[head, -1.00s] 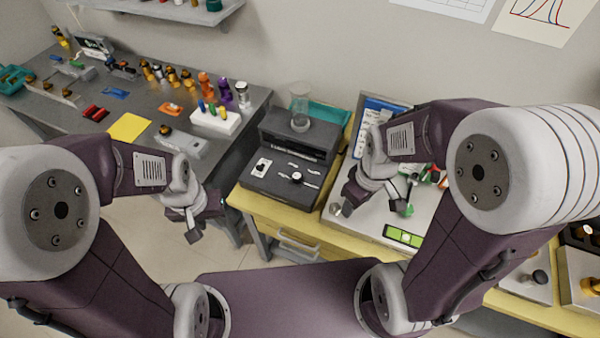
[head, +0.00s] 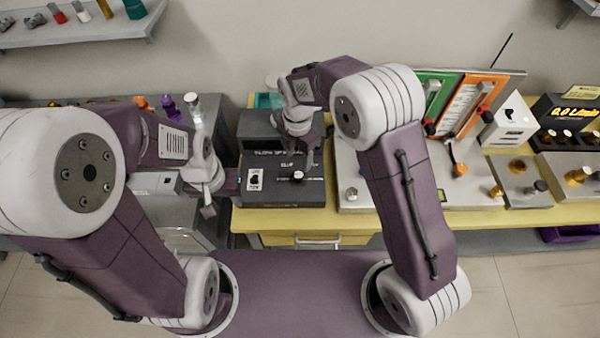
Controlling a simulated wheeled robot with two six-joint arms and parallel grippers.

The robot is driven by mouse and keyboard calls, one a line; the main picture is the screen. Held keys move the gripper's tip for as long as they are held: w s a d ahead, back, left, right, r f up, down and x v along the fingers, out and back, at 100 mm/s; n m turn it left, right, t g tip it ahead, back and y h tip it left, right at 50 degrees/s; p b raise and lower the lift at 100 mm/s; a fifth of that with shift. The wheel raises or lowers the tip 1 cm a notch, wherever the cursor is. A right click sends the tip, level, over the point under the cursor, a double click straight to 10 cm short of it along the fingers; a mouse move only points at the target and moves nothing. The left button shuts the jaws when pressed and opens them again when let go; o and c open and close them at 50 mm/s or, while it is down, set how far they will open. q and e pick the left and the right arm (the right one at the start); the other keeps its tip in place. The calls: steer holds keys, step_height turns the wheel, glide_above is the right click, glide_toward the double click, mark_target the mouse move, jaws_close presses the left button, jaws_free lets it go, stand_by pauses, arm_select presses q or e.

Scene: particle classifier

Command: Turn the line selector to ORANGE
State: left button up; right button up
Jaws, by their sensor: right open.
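A dark box (head: 322,190) stands on the yellow-edged bench at centre. A round white-topped knob (head: 298,176) sits on its top, with pale labels too small to read. To the right, a white box with a black handle (head: 508,115) stands beside an orange board (head: 470,100) and a green board (head: 440,90). I cannot tell which control is the line selector. My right gripper (head: 299,152) is open above the dark box, just behind the round knob, and hides part of the box. My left gripper (head: 219,198) looks open and empty, left of the dark box.
A grey panel (head: 358,178) with levers fills the bench right of the dark box. Farther right are knobbed boxes and a flow display (head: 578,115). A shelf (head: 90,34) hangs at upper left. Bare floor shows in front.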

mark_target(298, 175)
steer(key=shift+s+d+f, duration=0.1)
steer(key=shift+d, duration=0.1)
steer(key=f, duration=0.5)
steer(key=f+p, duration=0.1)
steer(key=f, duration=0.1)
steer(key=shift+a+f, duration=0.35)
steer(key=shift+d+f, duration=0.15)
steer(key=shift+f, duration=0.4)
jaws_close()
